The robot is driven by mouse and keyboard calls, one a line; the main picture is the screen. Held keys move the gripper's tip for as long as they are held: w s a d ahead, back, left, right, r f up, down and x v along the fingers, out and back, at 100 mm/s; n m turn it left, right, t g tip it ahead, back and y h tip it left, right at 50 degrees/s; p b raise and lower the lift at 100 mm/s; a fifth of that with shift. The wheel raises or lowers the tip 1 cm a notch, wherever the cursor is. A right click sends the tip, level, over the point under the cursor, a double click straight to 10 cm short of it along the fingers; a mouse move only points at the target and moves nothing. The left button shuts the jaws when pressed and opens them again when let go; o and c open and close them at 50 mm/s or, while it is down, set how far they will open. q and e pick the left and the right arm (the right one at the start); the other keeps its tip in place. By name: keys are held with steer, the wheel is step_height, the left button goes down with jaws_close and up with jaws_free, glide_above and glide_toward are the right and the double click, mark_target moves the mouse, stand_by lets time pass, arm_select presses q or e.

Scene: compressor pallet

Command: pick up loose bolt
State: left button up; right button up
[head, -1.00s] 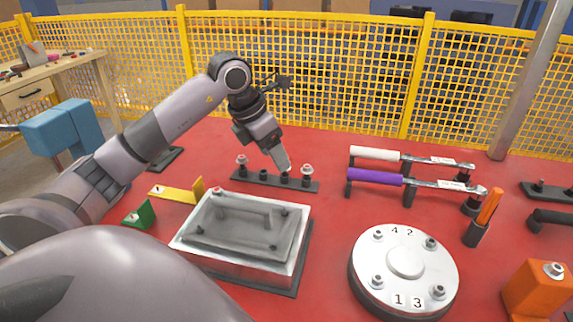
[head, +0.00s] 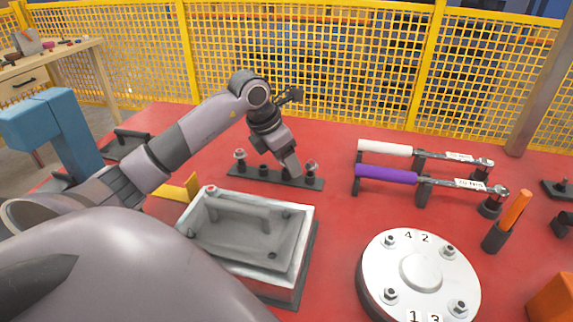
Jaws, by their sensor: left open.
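A dark bolt rack (head: 245,176) lies on the red table behind the metal housing. A loose bolt (head: 240,157) stands upright at its left end. Another bolt (head: 312,168) stands at its right end. The posts between them show dark tops. My left gripper (head: 291,170) points down over the right half of the rack, just left of the right-end bolt. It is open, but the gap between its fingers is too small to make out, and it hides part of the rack. No bolt shows in it. My right gripper is not in view.
The metal housing (head: 300,240) stands in front of the rack. A yellow bracket (head: 180,190) is left of it. A white-handled wrench (head: 385,148) and a purple-handled wrench (head: 386,175) rest on stands at right. A round numbered flange (head: 420,270) is front right. A yellow fence (head: 340,70) stands behind.

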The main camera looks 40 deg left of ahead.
arm_select(q)
steer(key=shift+w+f, duration=0.2)
steer(key=shift+f, duration=0.2)
steer(key=c, duration=1.1)
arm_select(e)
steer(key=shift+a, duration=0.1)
arm_select(q)
steer(key=shift+o, duration=0.2)
steer(key=shift+r, duration=0.15)
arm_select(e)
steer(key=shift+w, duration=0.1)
